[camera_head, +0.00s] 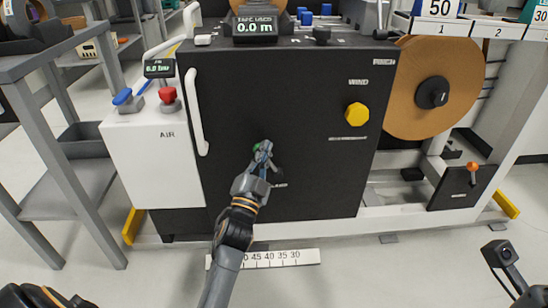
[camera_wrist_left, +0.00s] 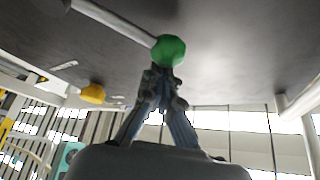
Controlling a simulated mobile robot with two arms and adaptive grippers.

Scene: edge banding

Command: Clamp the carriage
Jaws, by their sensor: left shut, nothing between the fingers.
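A small lever with a green knob sits on the black front of the machine body (camera_head: 300,100), largely hidden behind my gripper in the head view. In the left wrist view the green knob (camera_wrist_left: 169,50) is at the end of a pale metal rod (camera_wrist_left: 112,22). My left gripper (camera_head: 263,152) is shut and empty. In the left wrist view its fingertips (camera_wrist_left: 162,76) come together just at the near side of the knob. I cannot tell whether they touch it. A label below is partly covered. I cannot make out which part is the carriage. No right gripper is recognisable.
A yellow knob (camera_head: 356,114) marked WIND is right of my gripper, and a white vertical handle (camera_head: 195,112) is left. A white AIR box (camera_head: 150,150) carries red and blue knobs. A scale strip (camera_head: 265,259) lies below. An orange-knobbed lever (camera_head: 472,168) is at right.

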